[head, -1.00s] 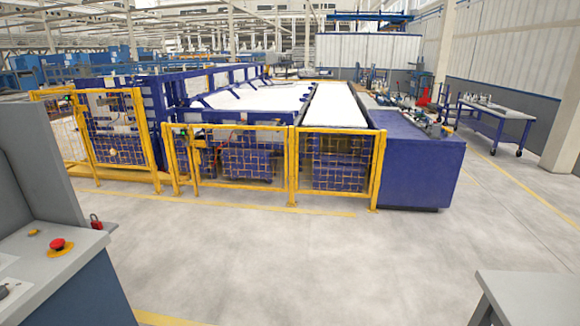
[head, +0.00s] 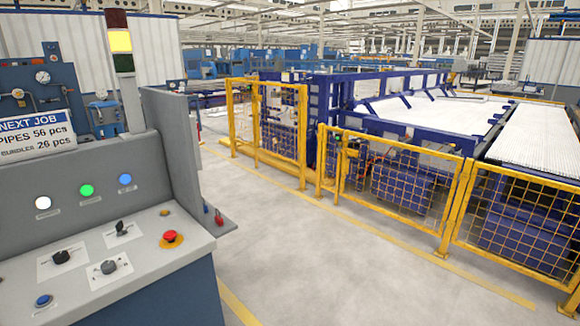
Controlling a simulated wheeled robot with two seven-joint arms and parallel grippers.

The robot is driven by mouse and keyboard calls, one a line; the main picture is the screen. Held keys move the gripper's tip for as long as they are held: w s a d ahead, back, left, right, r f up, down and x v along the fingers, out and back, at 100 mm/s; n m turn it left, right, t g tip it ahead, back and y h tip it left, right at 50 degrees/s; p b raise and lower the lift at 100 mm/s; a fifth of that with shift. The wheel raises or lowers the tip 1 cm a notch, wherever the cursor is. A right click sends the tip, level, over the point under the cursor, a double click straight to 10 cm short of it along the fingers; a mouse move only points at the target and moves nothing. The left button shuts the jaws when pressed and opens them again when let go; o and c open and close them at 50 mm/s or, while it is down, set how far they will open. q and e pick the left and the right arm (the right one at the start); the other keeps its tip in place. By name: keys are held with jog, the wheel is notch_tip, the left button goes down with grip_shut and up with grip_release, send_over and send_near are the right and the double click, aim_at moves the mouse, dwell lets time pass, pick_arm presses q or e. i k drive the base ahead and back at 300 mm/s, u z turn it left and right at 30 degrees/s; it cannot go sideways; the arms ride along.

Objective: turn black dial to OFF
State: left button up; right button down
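The control console (head: 140,255) stands at the left in the head view. A black dial (head: 62,257) sits on a white plate on its sloped panel. A grey dial (head: 108,267) sits on a plate to its right, and a dark key-like switch (head: 122,228) sits above that. The plate markings are too small to read, so I cannot tell the black dial's setting. Neither of my grippers shows.
A red mushroom button (head: 170,237) and a blue button (head: 43,300) are on the same panel. White, green and blue lamps line the console's upright face. Yellow mesh fencing (head: 400,180) guards blue machinery. The floor (head: 310,270) between is clear.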

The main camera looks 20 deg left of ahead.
aim_at(60, 257)
jog(key=u, duration=0.85)
jog(key=i, duration=0.85)
jog(key=u, duration=0.65)
